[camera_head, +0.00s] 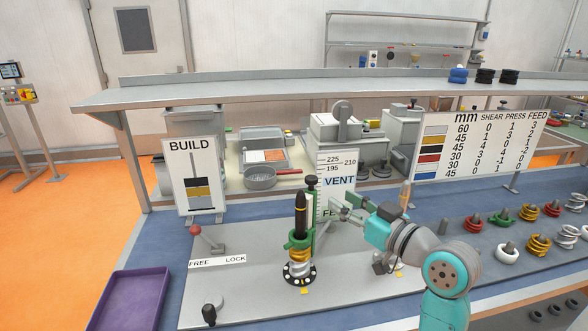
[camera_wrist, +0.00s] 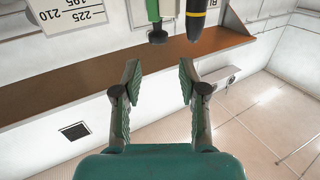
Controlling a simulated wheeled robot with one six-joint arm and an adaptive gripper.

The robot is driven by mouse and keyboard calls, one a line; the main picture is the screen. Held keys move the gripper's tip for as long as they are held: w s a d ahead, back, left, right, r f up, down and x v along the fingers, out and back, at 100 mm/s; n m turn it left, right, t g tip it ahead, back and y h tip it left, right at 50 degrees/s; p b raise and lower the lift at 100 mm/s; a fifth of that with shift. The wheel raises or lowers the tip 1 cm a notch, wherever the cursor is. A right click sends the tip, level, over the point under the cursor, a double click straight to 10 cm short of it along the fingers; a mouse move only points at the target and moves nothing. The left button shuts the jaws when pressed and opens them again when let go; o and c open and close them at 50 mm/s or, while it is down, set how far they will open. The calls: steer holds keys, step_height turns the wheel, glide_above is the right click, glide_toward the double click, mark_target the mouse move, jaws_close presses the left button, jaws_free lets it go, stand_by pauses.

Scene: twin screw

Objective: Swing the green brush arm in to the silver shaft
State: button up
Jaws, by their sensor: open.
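The green brush arm shows as a slim green upright (camera_head: 313,205) with a black knob on top, beside a green bracket (camera_head: 297,243) low on the stack. A dark pointed piece with a yellow band (camera_head: 300,213) stands upright just left of it, over white and gold coils (camera_head: 299,261). I cannot make out bare silver shaft there. My gripper (camera_head: 340,209) is open and empty, right of the upright and apart from it. In the wrist view, the green upright (camera_wrist: 153,12) and dark piece (camera_wrist: 197,18) show beyond my open fingers (camera_wrist: 160,78).
A white VENT scale board (camera_head: 335,165) stands close behind the upright. A red-knobbed lever (camera_head: 196,231) sits at the FREE/LOCK plate (camera_head: 217,261). A BUILD sign (camera_head: 194,177) and purple tray (camera_head: 130,300) are left. Several coloured coils lie right. The grey plate's front is mostly clear.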

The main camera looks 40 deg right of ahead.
mark_target(315, 181)
steer(key=w, duration=0.4)
steer(key=w+d, duration=0.1)
steer(key=w, duration=0.6)
steer(key=shift+w+d+r, duration=0.3)
steer(key=shift+r, duration=0.1)
jaws_close()
